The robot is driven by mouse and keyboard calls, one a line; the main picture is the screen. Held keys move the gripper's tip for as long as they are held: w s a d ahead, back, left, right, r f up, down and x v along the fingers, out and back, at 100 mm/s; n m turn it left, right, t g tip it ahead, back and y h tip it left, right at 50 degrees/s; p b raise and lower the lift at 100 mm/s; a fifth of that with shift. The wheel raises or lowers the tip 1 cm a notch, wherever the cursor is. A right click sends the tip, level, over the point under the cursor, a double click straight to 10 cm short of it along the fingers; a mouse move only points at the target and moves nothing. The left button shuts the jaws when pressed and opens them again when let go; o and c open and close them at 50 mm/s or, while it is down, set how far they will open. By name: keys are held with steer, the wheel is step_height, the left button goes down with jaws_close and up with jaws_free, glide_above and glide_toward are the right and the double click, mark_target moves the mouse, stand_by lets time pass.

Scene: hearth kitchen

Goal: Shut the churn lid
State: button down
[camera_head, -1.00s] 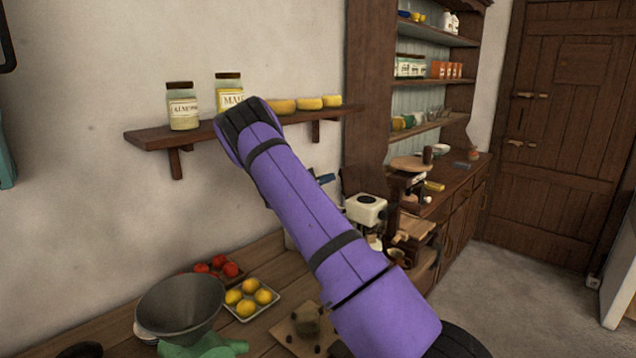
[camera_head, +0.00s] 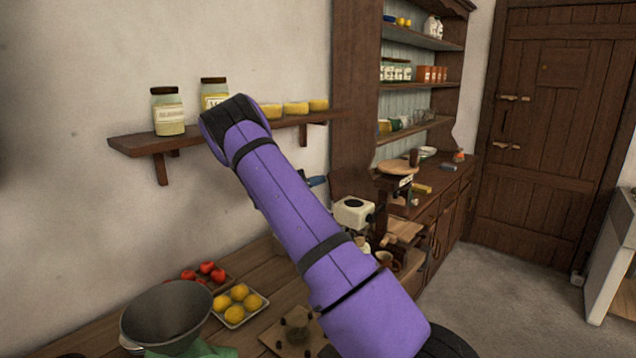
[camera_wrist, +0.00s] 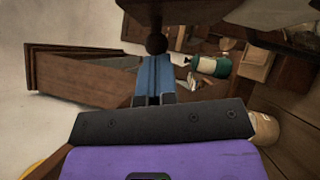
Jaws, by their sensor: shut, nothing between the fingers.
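My gripper (camera_wrist: 153,64) shows in the wrist view as narrow blue fingers, closed together with nothing between them. Just beyond the fingertips is a dark round wooden knob (camera_wrist: 156,44) below a dark wooden piece (camera_wrist: 143,10) at the top edge. Whether the fingertips touch the knob I cannot tell. An open-topped brown wooden box (camera_wrist: 85,75) lies to the left, apart from the fingers; I cannot tell for sure whether this or the knobbed piece is part of the churn. In the head view my purple arm hides most of that area, and no churn lid shows clearly.
The wall shelf (camera_head: 135,143) with jars and yellow rounds is behind my arm. On the worktop are a metal bowl (camera_head: 165,315), lemons (camera_head: 238,292), tomatoes (camera_head: 205,270) and a cream box-like device (camera_head: 352,212). A green-and-white jar (camera_wrist: 213,66) is right of my fingers. Floor (camera_head: 520,300) is clear.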

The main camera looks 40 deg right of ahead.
mark_target(335, 179)
steer(key=s+r+m+y, duration=0.1)
steer(key=m, duration=0.1)
steer(key=s+r+m+t+y, duration=0.1)
steer(key=s+r+m+y, duration=0.1)
steer(key=shift+d+m, duration=0.1)
steer(key=shift+m, duration=0.2)
steer(key=s+m+t+y, duration=0.1)
steer(key=s+r+m+t+y, duration=0.1)
steer(key=s+m, duration=0.1)
steer(key=shift+s+d+r, duration=0.15)
steer(key=shift+s, duration=0.05)
steer(key=shift+s+m+t+y, duration=0.4)
steer(key=shift+s+m+t, duration=0.4)
steer(key=shift+s+t, duration=0.3)
steer(key=shift+s+d+f+m+t, duration=0.1)
steer(key=shift+s+m+t, duration=0.25)
steer(key=shift+s+t, duration=0.15)
steer(key=shift+s+d+f+m+t, duration=0.1)
steer(key=shift+s+m+t, duration=0.3)
steer(key=shift+s, duration=0.1)
steer(key=s+m+t, duration=0.1)
steer(key=s+f+t+y, duration=0.1)
steer(key=shift+s+f+m+t, duration=0.2)
steer(key=shift+s+m+t, duration=0.05)
steer(key=shift+m+t, duration=0.1)
steer(key=shift+s+d+f, duration=0.1)
steer(key=shift+s+f, duration=0.25)
